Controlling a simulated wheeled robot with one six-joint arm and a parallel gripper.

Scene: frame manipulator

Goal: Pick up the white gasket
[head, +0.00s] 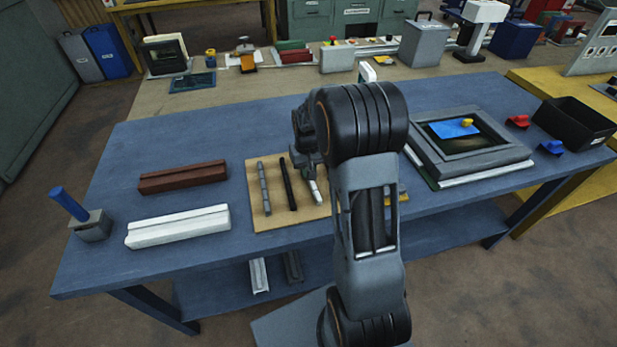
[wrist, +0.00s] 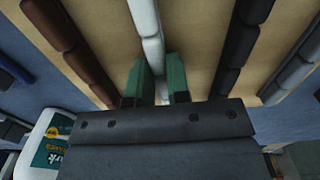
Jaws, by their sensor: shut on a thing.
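The white gasket (head: 316,190) is a long thin strip on a tan board (head: 262,218) on the blue table. In the wrist view the white gasket (wrist: 147,32) runs up from between the green fingertips of my gripper (wrist: 158,84). My gripper (head: 311,168) is low over the board in the head view and shut on the gasket. I cannot tell if the gasket is clear of the board. A black strip (head: 287,185) and a grey strip (head: 264,187) lie to its left. A dark brown strip (wrist: 68,45) lies on its other side, hidden in the head view.
A brown rail (head: 183,177) and a white rail (head: 178,227) lie left of the board. A blue rod stands in a grey block (head: 92,226) at the left end. A grey frame (head: 475,160) and a black bin (head: 573,124) are on the right.

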